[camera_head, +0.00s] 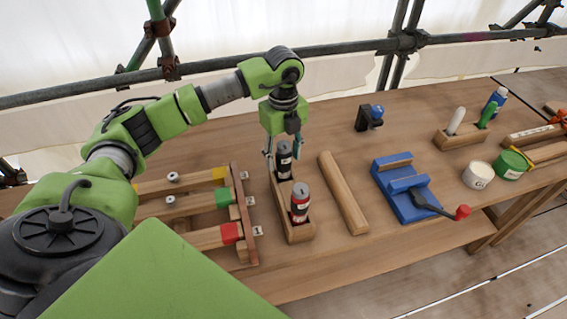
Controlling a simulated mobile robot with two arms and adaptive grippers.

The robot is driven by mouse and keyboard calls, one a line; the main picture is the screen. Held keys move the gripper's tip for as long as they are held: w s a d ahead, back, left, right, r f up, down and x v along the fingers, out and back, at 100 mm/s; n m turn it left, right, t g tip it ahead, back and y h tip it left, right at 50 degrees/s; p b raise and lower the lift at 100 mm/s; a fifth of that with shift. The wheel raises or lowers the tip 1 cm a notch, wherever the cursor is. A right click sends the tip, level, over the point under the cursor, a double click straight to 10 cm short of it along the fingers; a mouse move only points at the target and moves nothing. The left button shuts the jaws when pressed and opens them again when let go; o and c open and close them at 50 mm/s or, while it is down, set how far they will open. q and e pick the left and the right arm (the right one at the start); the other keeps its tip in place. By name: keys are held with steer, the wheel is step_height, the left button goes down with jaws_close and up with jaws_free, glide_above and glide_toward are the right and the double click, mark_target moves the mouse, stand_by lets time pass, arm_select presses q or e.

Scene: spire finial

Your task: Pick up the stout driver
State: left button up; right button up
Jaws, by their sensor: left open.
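A wooden holder (293,228) stands on the bench with two upright stubby items in it. The far one has a black handle with a pale label (284,164). My right gripper is not in view.
Left of the holder is a wooden rack with yellow, green and red ends (246,213). A bare wooden bar (343,192) lies to the right. Further right are a blue fixture (401,184) and two round tubs (477,175). Scaffold pipes run behind the bench.

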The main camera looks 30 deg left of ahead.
arm_select(q)
steer(key=shift+f, duration=0.65)
jaws_close()
steer(key=shift+w+r, duration=0.1)
